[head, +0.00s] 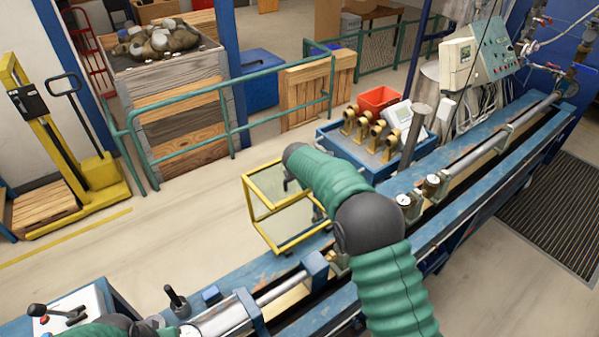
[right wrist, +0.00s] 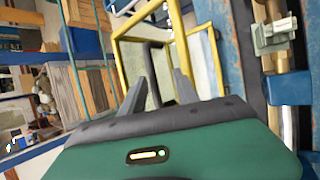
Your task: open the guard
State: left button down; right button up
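The guard (head: 247,205) is a yellow frame with clear panels, standing over the back edge of the blue bench in the head view. Its yellow bars also show beyond my fingers in the right wrist view (right wrist: 122,60). My right arm crosses in front of the guard's right side and hides part of it. My right gripper (right wrist: 160,80) has its two grey fingers apart, pointing at the frame. A dark upright bar (right wrist: 153,62) shows between them; I cannot tell whether they touch it. Of my left arm only a green and dark part shows at bottom left; its fingers are not visible.
The blue bench (head: 455,215) with a long pipe run and gauges crosses the view diagonally. A black-knobbed lever (head: 177,299) and a control box (head: 70,312) are at lower left. A blue tray (head: 345,150) of brass meters stands behind the bench. Floor left of the guard is clear.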

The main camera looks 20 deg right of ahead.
jog(key=b+v, duration=0.3)
jog(key=v, duration=1)
jog(key=shift+a+r, duration=0.15)
jog(key=shift+a, duration=0.05)
jog(key=shift+s+d, duration=0.1)
jog(key=shift+s, duration=0.1)
